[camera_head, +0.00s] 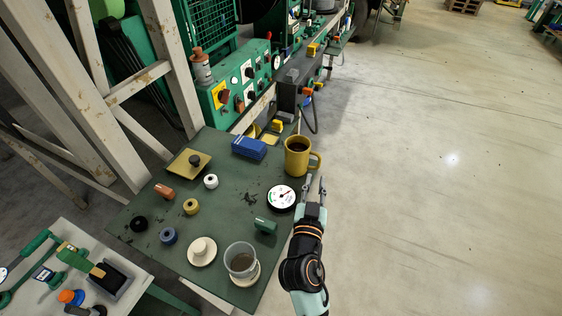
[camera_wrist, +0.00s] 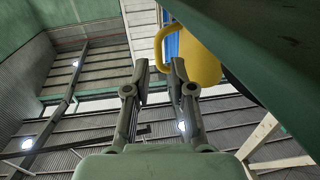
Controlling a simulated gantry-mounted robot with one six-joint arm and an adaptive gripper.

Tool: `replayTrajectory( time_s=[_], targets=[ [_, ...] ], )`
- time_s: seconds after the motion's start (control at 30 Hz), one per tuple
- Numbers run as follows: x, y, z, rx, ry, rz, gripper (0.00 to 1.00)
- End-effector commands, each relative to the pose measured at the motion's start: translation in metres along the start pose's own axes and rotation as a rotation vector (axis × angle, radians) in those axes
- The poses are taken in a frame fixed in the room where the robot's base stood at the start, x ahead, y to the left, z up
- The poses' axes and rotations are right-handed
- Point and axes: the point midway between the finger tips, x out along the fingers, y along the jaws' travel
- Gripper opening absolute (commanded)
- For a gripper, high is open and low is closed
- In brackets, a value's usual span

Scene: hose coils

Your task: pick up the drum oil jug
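A yellow mug-shaped jug (camera_head: 297,159) with dark liquid inside stands upright near the right edge of the green table. Its handle points right. It also shows at the top of the wrist view (camera_wrist: 201,55), partly cut off by the frame and the green surface. I take it as the oil jug, though no label is readable. My gripper (camera_head: 315,182) is just nearer than the jug, by the table's right edge. Its two fingers are apart with nothing between them, as the wrist view (camera_wrist: 159,72) also shows. I cannot tell their exact gap to the handle.
The green table (camera_head: 228,204) also holds a round gauge (camera_head: 282,197), a green cylinder (camera_head: 265,226), a clear cup (camera_head: 241,260), blue blocks (camera_head: 249,147) and several small spools. A green control panel (camera_head: 236,79) stands behind. The floor to the right (camera_head: 440,200) is clear.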

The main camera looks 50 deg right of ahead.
Motion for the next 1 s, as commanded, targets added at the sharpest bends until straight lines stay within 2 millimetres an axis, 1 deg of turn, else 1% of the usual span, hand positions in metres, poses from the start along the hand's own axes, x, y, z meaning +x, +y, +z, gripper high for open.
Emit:
replayTrajectory(
  time_s=[0.03, 0.2, 0.3, 0.37, 0.5, 0.6, 0.7, 0.87, 0.97, 1.0],
  targets=[
    [0.003, 0.0, -0.003, 0.0, -0.001, 0.0, 0.24],
    [0.024, -0.001, -0.005, 0.0, -0.001, 0.0, 0.24],
    [0.026, -0.001, -0.004, 0.0, -0.001, 0.0, 0.24],
    [0.032, 0.0, -0.007, 0.0, -0.002, 0.0, 0.24],
    [0.058, 0.0, -0.014, 0.001, -0.002, 0.0, 0.24],
    [0.072, 0.0, -0.01, 0.0, -0.002, -0.001, 0.24],
    [0.077, 0.0, -0.008, 0.0, -0.002, -0.001, 0.24],
    [0.076, 0.0, -0.008, 0.001, -0.002, -0.001, 0.24],
    [0.076, 0.0, -0.008, 0.001, -0.002, -0.002, 0.09],
    [0.076, 0.0, -0.008, 0.001, -0.002, -0.002, 0.02]
  ],
)
